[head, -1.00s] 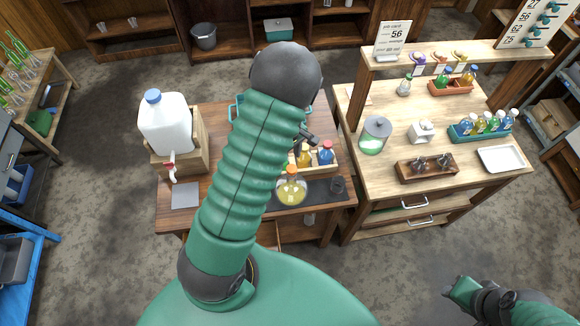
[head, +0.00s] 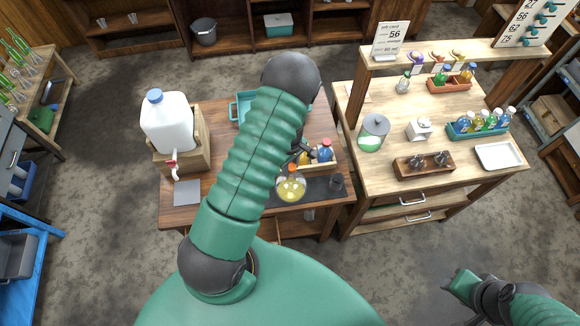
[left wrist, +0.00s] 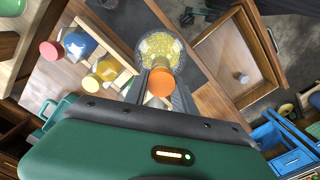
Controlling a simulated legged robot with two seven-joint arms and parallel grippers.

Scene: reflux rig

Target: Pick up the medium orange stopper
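The medium orange stopper (head: 292,168) sits in the neck of a round flask of yellow liquid (head: 291,188) near the front of the brown table. In the left wrist view the orange stopper (left wrist: 160,82) shows large, with the flask (left wrist: 160,50) beyond it. My left gripper (left wrist: 161,78) is open, with one dark finger on each side of the stopper. I cannot tell whether the fingers touch it. In the head view my left gripper (head: 298,158) is partly hidden by my arm, just behind the stopper. My right gripper (head: 458,288) is low at the right, its fingers unclear.
A wooden rack (head: 328,165) with stoppered bottles, including a blue one (head: 325,154), stands close behind the flask. A large white jug (head: 167,121) stands at the left. A lighter wooden bench (head: 470,180) is at the right.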

